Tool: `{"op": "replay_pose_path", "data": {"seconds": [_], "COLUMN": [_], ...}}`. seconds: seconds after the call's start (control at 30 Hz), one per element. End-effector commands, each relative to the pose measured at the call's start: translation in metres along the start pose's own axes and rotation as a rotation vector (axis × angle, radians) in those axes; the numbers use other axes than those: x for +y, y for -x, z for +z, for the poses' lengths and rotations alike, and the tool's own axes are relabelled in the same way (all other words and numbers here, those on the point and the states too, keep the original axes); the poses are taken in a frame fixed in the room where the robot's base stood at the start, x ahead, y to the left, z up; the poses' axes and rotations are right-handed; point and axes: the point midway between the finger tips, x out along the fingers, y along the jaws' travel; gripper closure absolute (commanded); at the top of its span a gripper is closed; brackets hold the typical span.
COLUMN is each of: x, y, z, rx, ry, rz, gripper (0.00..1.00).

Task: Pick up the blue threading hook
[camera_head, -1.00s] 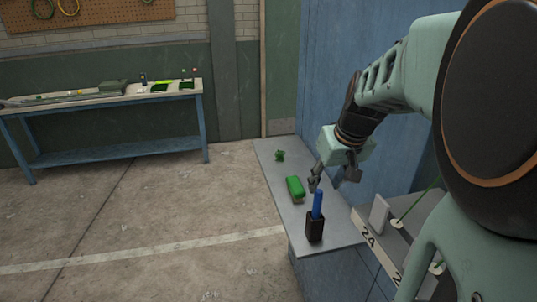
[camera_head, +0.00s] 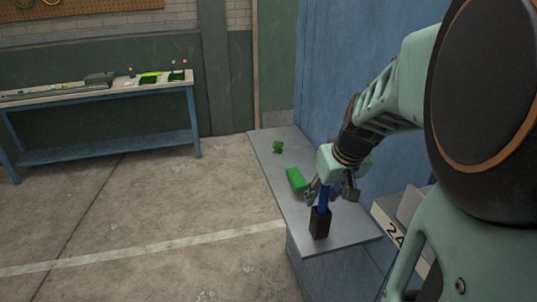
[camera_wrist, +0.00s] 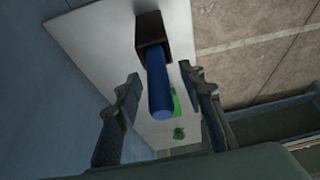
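The blue threading hook (camera_head: 324,198) stands upright in a black holder (camera_head: 320,224) near the front end of a grey bench top. Only its blue handle shows; its lower end is hidden in the holder. My gripper (camera_head: 331,193) is at the upper part of the handle. In the wrist view my gripper (camera_wrist: 166,100) is open, with one finger on each side of the blue handle (camera_wrist: 159,88) and a gap visible on both sides. The holder (camera_wrist: 150,31) shows beyond the handle there.
A green block (camera_head: 296,180) and a small green piece (camera_head: 278,147) lie on the grey bench top (camera_head: 268,162) behind the holder. A blue wall (camera_head: 325,90) rises along its right side. A sign marked 24 (camera_head: 394,238) stands at right. A long workbench (camera_head: 100,92) is far left.

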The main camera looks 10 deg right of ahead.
Motion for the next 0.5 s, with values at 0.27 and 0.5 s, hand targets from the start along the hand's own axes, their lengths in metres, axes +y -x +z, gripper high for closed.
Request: {"op": "replay_pose_path", "data": {"seconds": [0.27,0.5], "x": [0.0002,0.0002], "y": [0.0012,0.0012], "z": [-0.0008,-0.0008], "rx": [0.001,0.001], "ry": [0.000,-0.001], "rz": [0.000,0.000], "gripper": [0.79,1.00]}}
